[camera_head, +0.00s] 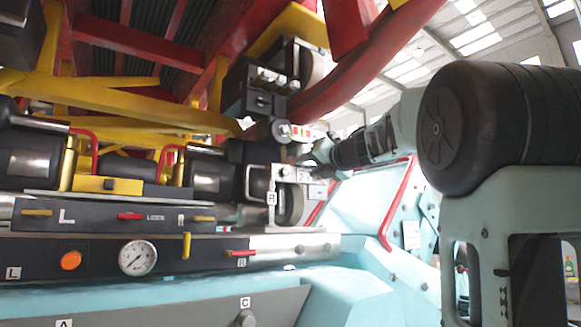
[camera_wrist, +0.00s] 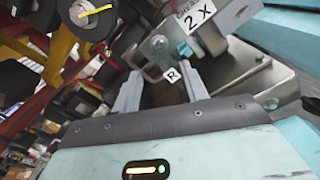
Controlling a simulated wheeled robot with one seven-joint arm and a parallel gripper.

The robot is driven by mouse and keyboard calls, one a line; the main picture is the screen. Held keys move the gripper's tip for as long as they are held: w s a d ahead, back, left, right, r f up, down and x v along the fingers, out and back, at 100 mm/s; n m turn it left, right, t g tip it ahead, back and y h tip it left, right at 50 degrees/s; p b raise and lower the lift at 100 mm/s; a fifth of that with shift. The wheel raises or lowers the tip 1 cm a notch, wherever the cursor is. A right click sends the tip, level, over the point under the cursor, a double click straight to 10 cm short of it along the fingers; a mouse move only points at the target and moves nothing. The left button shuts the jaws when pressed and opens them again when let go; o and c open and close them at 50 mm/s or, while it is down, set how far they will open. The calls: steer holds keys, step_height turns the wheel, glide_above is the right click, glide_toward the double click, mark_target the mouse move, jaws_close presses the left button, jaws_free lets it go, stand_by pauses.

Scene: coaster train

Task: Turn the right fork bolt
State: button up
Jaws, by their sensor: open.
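The right fork (camera_head: 257,172) is a pale metal bracket with an R label, around a dark wheel (camera_head: 291,203) in the head view. In the wrist view the fork's metal plates (camera_wrist: 240,80) fill the upper middle, with an R tag and a "2 X" label. A bolt head, apparently the fork bolt (camera_wrist: 158,42), shows on the plate just beyond the fingertips. My gripper (camera_wrist: 158,72) is open, with one finger on each side of the R tag. I cannot tell whether the fingers touch the fork. In the head view my gripper (camera_head: 312,158) is small and partly hidden at the fork's upper right.
A grey panel (camera_head: 120,213) with yellow and red handles lies left, above a pressure gauge (camera_head: 138,257). Red and yellow train framework (camera_head: 140,40) hangs overhead. A red rail (camera_head: 398,205) stands right of the fork. Space around the gripper is tight.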

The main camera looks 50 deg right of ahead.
mark_target(286, 172)
steer(key=p+x, duration=0.1)
steer(key=x, duration=0.8)
steer(key=shift+p, duration=0.4)
steer(key=shift+a, duration=0.1)
jaws_close()
